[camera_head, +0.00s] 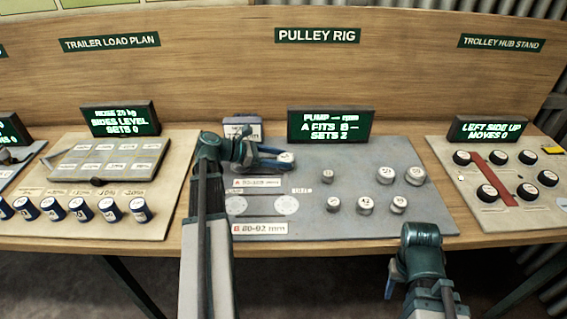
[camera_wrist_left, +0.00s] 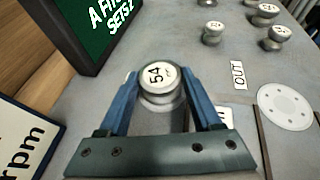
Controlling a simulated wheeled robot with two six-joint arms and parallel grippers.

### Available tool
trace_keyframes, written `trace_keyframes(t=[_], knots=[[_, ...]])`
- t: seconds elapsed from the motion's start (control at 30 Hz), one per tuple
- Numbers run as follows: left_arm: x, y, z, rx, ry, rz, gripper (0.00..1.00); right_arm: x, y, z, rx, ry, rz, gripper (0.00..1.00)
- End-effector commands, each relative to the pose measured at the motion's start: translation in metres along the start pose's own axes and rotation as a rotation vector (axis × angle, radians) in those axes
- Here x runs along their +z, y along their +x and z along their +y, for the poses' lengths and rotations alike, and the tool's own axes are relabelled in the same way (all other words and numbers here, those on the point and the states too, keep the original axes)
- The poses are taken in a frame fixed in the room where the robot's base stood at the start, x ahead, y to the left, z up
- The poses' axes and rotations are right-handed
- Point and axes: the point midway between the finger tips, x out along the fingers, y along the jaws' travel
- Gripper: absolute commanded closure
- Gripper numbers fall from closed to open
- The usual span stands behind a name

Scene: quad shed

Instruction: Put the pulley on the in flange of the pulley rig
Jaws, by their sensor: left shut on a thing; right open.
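My left gripper (camera_head: 266,160) is shut on a pulley (camera_head: 286,157) at the back of the grey pulley rig board (camera_head: 400,220). In the left wrist view the pulley (camera_wrist_left: 158,85), marked 54, sits upright between the blue fingers. I cannot tell whether it touches anything below. Two pale round flanges (camera_head: 236,205) (camera_head: 287,205) are bare at the front left of the board; one shows in the left wrist view (camera_wrist_left: 284,105) beside an OUT label (camera_wrist_left: 238,75). My gripper hides part of the board. My right gripper (camera_head: 391,278) is open and empty in front of the table.
Several other pulleys (camera_head: 365,205) stand on the board's right half. The rig's screen (camera_head: 331,124) stands behind the board, with a small box (camera_head: 242,127) to its left. The trailer load board (camera_head: 105,175) lies left and the trolley hub board (camera_head: 505,185) right.

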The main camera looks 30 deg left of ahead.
Motion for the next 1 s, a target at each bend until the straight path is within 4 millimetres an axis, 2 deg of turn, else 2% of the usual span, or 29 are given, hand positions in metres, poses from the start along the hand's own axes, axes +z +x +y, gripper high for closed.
trace_keyframes(t=[0.33,0.37,0.5,0.87,1.0], knots=[[-0.003,0.002,0.000,-0.001,0.000,-0.001,0.98,0.000,0.003,0.000,0.000,0.000,0.000,0.50],[-0.002,0.001,0.000,-0.001,0.000,0.000,0.29,0.000,0.002,0.000,0.000,0.000,0.000,0.50],[-0.001,0.001,0.000,-0.001,0.000,0.000,0.04,0.000,0.001,0.000,0.000,0.000,0.000,0.50],[0.003,-0.001,0.000,-0.001,0.000,0.000,0.04,0.000,-0.004,0.000,0.000,0.000,0.000,0.50],[0.005,-0.022,0.001,0.003,-0.002,0.000,0.04,0.001,-0.013,0.001,0.000,0.000,0.000,0.50]])
